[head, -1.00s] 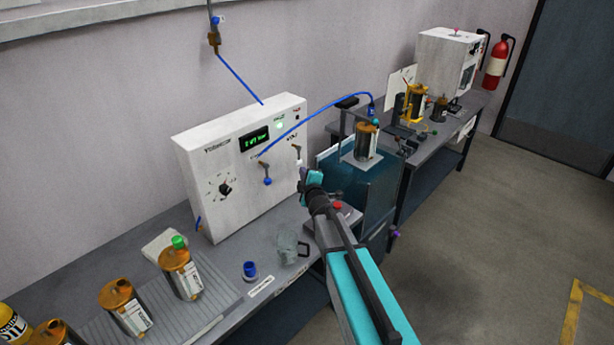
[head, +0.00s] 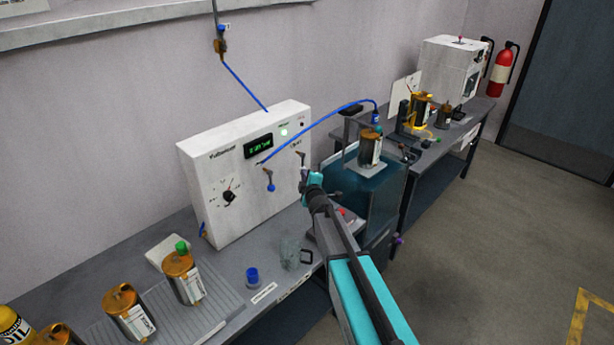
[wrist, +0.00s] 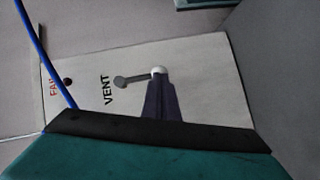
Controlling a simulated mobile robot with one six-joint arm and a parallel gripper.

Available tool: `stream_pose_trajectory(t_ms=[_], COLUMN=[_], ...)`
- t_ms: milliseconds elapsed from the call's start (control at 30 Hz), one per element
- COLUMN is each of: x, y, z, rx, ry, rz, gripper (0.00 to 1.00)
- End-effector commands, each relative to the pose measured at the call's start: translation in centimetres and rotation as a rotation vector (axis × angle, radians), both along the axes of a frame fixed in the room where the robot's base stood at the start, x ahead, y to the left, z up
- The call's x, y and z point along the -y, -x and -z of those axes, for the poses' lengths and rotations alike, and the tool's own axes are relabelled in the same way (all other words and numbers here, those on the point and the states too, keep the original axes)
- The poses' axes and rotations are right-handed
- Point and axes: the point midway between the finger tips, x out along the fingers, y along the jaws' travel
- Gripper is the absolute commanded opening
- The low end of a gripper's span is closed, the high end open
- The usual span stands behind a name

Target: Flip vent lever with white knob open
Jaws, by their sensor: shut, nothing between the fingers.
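The vent lever (wrist: 136,79) is a short grey bar beside the printed word VENT on the white panel in the wrist view. Its round white knob (wrist: 158,70) is at the end away from that word. The lever also shows at the right side of the white machine's front in the head view (head: 301,156). My gripper (wrist: 157,79) is shut and empty, its dark fingertips right at the knob. I cannot tell whether they touch it. In the head view my gripper (head: 305,172) is in front of the machine's right edge, just below the lever.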

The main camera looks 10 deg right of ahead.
Motion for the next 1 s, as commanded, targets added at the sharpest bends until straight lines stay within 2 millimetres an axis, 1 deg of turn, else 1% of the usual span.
stream_pose_trajectory(t_ms=[33, 67, 100, 167, 433, 767, 1000], x=[0.0, 1.4, 0.7, 0.4, 0.4, 1.1, 2.6], y=[0.0, 0.0, 0.0, 0.0, 0.0, -0.1, -0.3], z=[0.0, 0.0, 0.0, 0.0, 0.2, 0.6, 0.8], rx=[0.000, 0.000, 0.000, 0.000, 0.006, 0.028, 0.053], ry=[0.000, 0.007, 0.001, 0.000, 0.008, 0.038, 0.071], rz=[0.000, 0.004, 0.002, 0.001, 0.003, 0.009, 0.022], gripper=[0.00, 0.00, 0.00, 0.00, 0.00, 0.00, 0.00])
